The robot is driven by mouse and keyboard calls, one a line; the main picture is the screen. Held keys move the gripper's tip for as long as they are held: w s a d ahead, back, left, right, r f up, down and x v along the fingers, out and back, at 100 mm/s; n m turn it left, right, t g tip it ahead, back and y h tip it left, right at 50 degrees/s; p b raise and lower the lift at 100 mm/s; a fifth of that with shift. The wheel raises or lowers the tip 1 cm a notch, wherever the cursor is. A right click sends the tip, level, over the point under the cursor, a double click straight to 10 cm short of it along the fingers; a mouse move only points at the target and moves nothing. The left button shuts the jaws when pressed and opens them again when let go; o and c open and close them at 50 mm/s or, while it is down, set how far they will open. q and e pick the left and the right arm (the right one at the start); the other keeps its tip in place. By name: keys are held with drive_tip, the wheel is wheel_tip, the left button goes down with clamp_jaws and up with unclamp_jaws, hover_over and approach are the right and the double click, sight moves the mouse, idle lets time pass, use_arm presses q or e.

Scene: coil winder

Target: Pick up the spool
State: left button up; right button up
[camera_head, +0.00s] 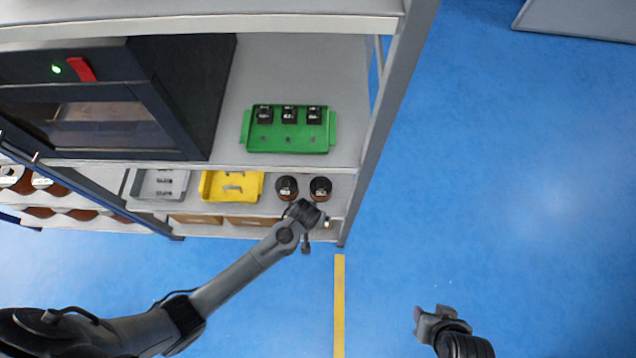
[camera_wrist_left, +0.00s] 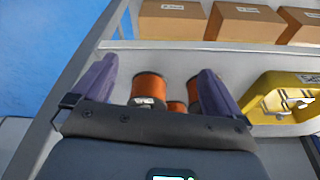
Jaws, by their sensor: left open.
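Two spools, dark on top with copper-brown sides, stand side by side at the right end of the lower shelf in the head view: a left spool (camera_head: 286,188) and a right spool (camera_head: 320,188). My left gripper (camera_head: 314,222) is just in front of them at the shelf's front edge. In the left wrist view its two fingers are spread and empty, with an orange spool (camera_wrist_left: 148,87) between them, beyond the fingertips' base. More orange shows lower down and beside the right finger, partly hidden. My right gripper (camera_head: 434,318) is over the floor, away from the shelf; its jaw state is unclear.
A yellow tray (camera_head: 216,196) and a grey tray (camera_head: 144,193) stand left of the spools. A green tray (camera_head: 260,143) with black parts sits on the shelf above. Cardboard boxes (camera_wrist_left: 244,24) are on the shelf below. A shelf post (camera_head: 376,130) bounds the right side; blue floor is clear beyond.

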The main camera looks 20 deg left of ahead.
sight(321, 184)
use_arm(q)
drive_tip(key=w+b, duration=0.1)
drive_tip(key=w, duration=0.3)
drive_tip(key=w+a+b, duration=0.1)
drive_tip(key=w, duration=0.2)
drive_tip(key=w+b, duration=0.2)
drive_tip(key=w, duration=0.2)
drive_tip(key=shift+w+a+r, duration=0.15)
drive_tip(key=shift+w+a, duration=0.1)
drive_tip(key=shift+w, duration=0.05)
drive_tip(key=shift+w+f, duration=0.2)
drive_tip(key=shift+w, duration=0.05)
drive_tip(key=shift+b+x, duration=1.25)
drive_tip(key=shift+x, duration=1.05)
drive_tip(key=shift+r, duration=0.1)
drive_tip(key=c, duration=1.3)
drive_tip(key=shift+r, duration=0.1)
